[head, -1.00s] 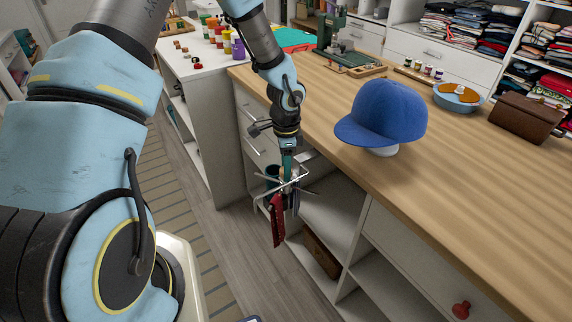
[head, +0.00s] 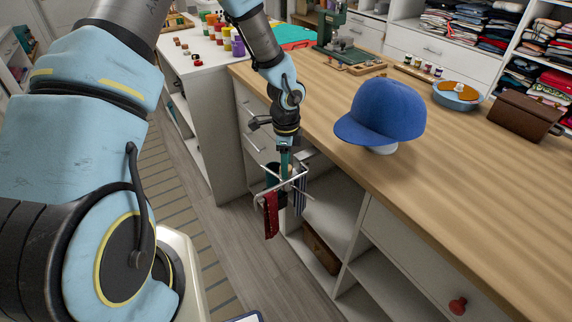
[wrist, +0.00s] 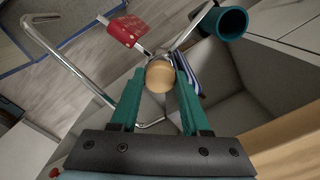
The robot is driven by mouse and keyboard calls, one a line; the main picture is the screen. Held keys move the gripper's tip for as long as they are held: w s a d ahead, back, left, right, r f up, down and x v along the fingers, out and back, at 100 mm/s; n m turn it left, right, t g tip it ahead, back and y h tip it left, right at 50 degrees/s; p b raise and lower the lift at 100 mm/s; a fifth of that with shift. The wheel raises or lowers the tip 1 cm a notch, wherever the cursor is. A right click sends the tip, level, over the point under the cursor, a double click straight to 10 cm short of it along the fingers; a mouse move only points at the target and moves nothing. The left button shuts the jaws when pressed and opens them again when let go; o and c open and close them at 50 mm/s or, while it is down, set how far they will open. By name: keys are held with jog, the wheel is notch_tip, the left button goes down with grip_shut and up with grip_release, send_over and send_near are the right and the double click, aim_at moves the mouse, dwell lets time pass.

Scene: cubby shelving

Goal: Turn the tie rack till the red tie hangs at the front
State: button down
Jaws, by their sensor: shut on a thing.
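My gripper (head: 287,160) points down at the tie rack (head: 268,193) beside the counter's cubbies. In the wrist view its green fingers (wrist: 157,82) are shut on the round wooden knob (wrist: 159,77) at the rack's hub. Metal arms spread out from the hub, one a long bent bar in the wrist view (wrist: 75,62). The red tie (head: 271,214) hangs from the arm on the aisle side, left of the hub; it also shows in the wrist view (wrist: 126,30). A blue striped tie (head: 300,192) hangs on the cubby side. A teal rolled thing (wrist: 229,22) is by another arm.
The wooden counter (head: 440,180) with a blue cap (head: 382,112) on a stand lies to the right. Open cubbies (head: 335,218) are close behind the rack, one with a brown box (head: 321,250). The floor aisle (head: 225,235) on the left is clear.

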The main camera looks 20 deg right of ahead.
jog(key=c, duration=0.7)
grip_release()
jog(key=shift+o, duration=0.2)
notch_tip(320, 180, up, 11)
jog(key=b, duration=0.1)
jog(key=shift+b, duration=0.3)
